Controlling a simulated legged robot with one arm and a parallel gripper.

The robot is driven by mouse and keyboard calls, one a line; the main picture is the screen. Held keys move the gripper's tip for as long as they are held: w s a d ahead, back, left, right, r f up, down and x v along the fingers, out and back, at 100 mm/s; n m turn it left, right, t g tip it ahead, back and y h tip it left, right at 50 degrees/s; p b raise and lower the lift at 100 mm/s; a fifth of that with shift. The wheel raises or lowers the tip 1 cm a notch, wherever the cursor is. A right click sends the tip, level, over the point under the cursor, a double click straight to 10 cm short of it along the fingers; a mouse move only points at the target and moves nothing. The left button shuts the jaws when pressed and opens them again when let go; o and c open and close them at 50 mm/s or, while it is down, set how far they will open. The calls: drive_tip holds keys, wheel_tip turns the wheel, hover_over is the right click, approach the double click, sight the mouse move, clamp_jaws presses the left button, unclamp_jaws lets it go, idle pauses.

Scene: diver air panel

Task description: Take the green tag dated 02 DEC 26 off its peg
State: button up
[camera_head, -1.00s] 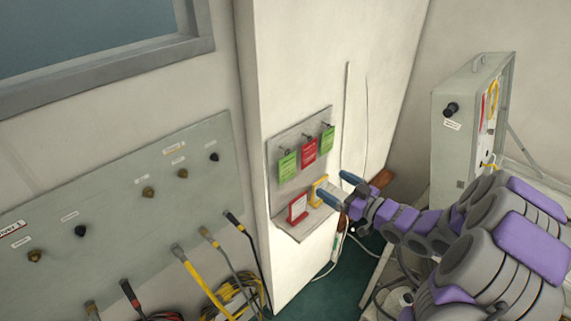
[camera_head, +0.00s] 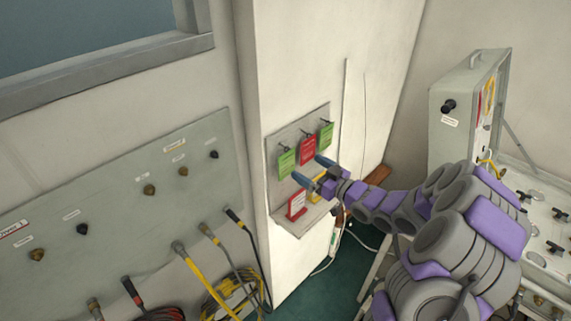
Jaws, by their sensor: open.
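Two green tags and a red tag (camera_head: 307,150) hang from pegs on a small grey board (camera_head: 285,212) on the white column. One green tag (camera_head: 286,163) hangs at the left and the other green tag (camera_head: 326,135) at the right, with the red one between them. The dates on the tags are too small to read, so I cannot tell which is 02 DEC 26. My gripper (camera_head: 311,170) is open and empty, its blue fingertips just in front of the board, below the red tag and right of the left green tag.
A red-framed card (camera_head: 297,204) and a yellow-framed one (camera_head: 317,190), partly behind my gripper, stand on the board's bottom ledge. A wall panel (camera_head: 120,200) with knobs and hoses is at left. An open grey case (camera_head: 468,110) stands at right.

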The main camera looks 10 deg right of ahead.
sight(287, 155)
drive_tip(key=shift+p+x, duration=0.4)
drive_tip(key=shift+x, duration=2.15)
drive_tip(key=shift+f+p+x, duration=0.15)
drive_tip(key=shift+x, duration=0.8)
drive_tip(key=shift+f+p+x, duration=0.15)
drive_tip(key=shift+x, duration=0.8)
drive_tip(key=shift+w+d, duration=0.1)
drive_tip(key=shift+d, duration=0.05)
drive_tip(key=c, duration=0.9)
